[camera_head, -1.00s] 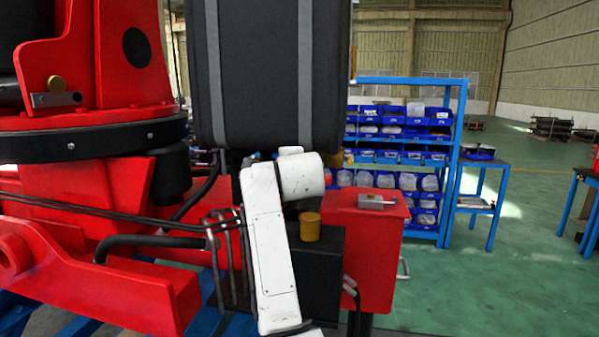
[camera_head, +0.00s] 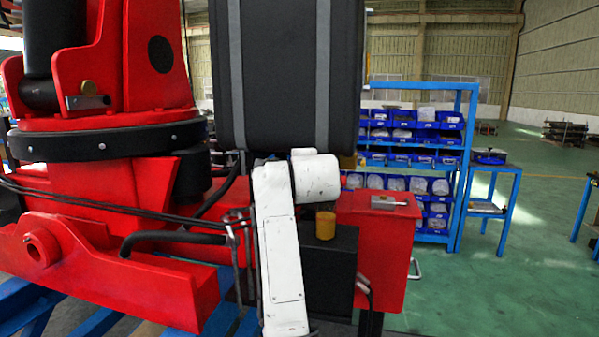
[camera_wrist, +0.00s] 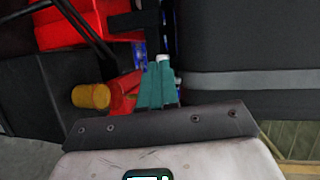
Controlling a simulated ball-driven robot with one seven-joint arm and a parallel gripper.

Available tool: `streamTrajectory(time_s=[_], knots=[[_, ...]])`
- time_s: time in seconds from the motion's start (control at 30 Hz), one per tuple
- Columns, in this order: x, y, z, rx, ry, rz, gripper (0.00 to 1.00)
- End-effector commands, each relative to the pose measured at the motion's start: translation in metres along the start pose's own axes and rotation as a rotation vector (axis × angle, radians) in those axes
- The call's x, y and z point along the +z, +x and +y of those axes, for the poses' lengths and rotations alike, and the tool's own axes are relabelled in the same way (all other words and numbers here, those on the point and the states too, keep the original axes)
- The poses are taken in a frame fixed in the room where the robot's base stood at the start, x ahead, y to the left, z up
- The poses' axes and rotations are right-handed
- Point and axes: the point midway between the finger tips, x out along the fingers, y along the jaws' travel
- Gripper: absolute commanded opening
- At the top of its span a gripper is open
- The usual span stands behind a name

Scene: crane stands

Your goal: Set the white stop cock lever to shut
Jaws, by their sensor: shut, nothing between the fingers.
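A small white piece (camera_wrist: 163,58) shows at the tips of my gripper (camera_wrist: 158,75) in the wrist view. I cannot tell whether it is the stop cock lever or whether the fingers touch it. The teal fingers are together with nothing between them. In the head view my white arm hides the gripper. A pale grey bar (camera_head: 88,103) with a brass knob sits on the red crane column at the left. I cannot tell if it belongs to a stop cock.
A black tank (camera_head: 290,75) with grey straps stands beside the arm. A yellow-brown cap (camera_head: 325,226) tops a black box, next to a red box (camera_head: 380,255). Black hoses cross the red crane frame (camera_head: 110,275).

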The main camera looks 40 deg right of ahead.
Motion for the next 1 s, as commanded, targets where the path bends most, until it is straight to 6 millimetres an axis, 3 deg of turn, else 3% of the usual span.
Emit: streamTrajectory(time_s=[0.5,0.87,1.0], knots=[[0.026,-0.067,0.0,-0.002,0.0,0.001,0.0],[0.029,-0.075,-0.001,0.001,0.001,0.002,0.0],[0.028,-0.072,0.037,0.051,-0.106,-0.007,0.0]])
